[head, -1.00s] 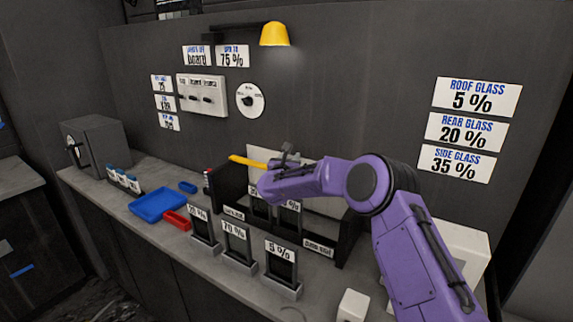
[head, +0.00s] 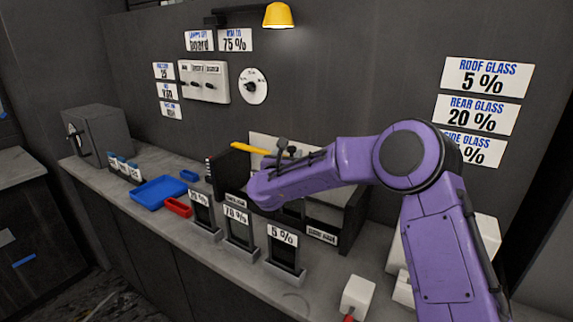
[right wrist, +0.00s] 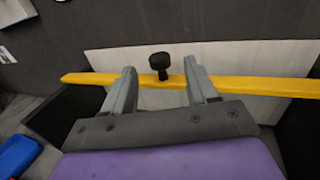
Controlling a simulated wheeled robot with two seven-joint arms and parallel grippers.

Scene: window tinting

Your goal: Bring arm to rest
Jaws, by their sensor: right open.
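My right gripper (right wrist: 160,72) is open in the right wrist view, its two grey fingers apart. A black knob (right wrist: 160,62) on a long yellow bar (right wrist: 250,84) shows between the fingertips, with a gap on each side; I cannot tell the depth between them. In the head view my purple right arm reaches over the bench, and the right gripper (head: 283,148) shows small at its far end, by the yellow bar (head: 242,147). My left gripper is not in view.
Film stands labelled in percent, such as the 5 % stand (head: 284,252), line the bench front. A grey cabinet (head: 97,134) stands at the left.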

